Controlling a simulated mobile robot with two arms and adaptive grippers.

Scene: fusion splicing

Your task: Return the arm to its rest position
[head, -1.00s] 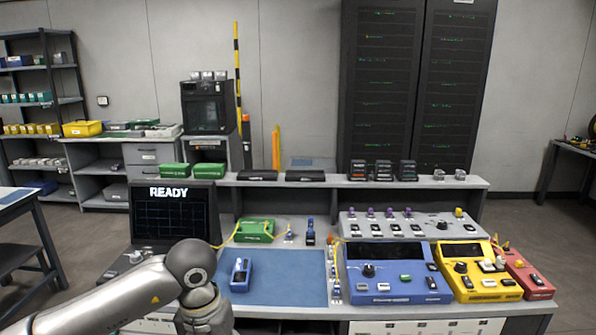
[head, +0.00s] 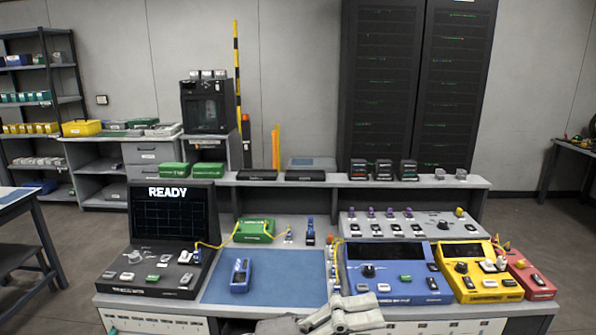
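My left gripper (head: 345,314) shows at the bottom edge, in front of the workbench's front edge. Its grey finger parts point to the right, and I cannot tell whether they are apart or closed. I see nothing held in it. The rest of that arm is almost wholly below the picture. My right gripper is not in view.
The workbench holds a black console with a screen reading READY (head: 168,210), a blue mat (head: 290,268) with a small blue device (head: 241,275), a green box (head: 254,230), and blue (head: 393,270), yellow (head: 476,272) and red (head: 531,274) panels. The mat's right half is clear.

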